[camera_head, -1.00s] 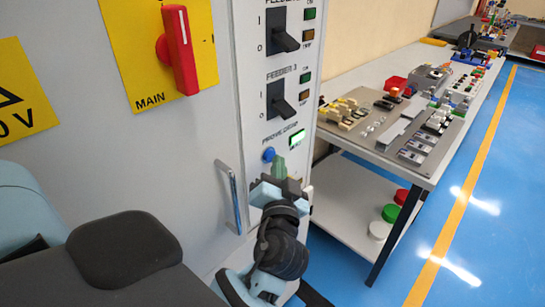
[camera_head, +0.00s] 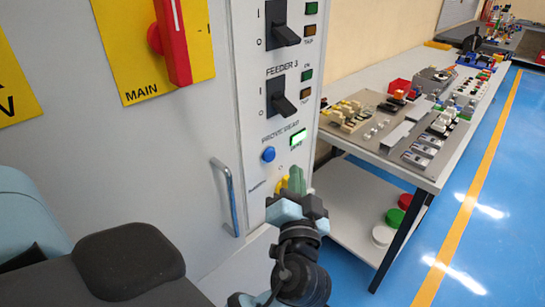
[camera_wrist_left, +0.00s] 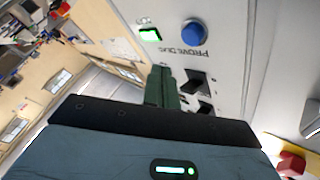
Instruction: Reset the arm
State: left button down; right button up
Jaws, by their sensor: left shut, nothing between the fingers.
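My left gripper (camera_head: 296,181) is in front of the lower right part of the grey cabinet panel, its green fingers together and empty. In the left wrist view its shut fingers (camera_wrist_left: 162,86) point toward the panel. A round blue button (camera_head: 268,154), beside the "PROVE DEAD" label, is to the upper left of the fingertips, apart from them in the head view. The blue button also shows in the left wrist view (camera_wrist_left: 194,33). A lit green indicator (camera_head: 298,137) is above the gripper. A small yellow part (camera_head: 281,185) is partly hidden behind the gripper. My right gripper is out of view.
The red MAIN handle (camera_head: 173,42) and black feeder switches (camera_head: 280,102) are on the cabinet. A blue-grey door handle (camera_head: 226,197) sticks out left of the gripper. A workbench (camera_head: 437,178) with parts stands at right; the blue floor beyond is clear.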

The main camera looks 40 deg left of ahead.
pick_arm(q)
jog(key=shift+d+r+n+g, duration=0.1)
jog(key=shift+d+n+g, duration=0.2)
jog(key=shift+n, duration=0.2)
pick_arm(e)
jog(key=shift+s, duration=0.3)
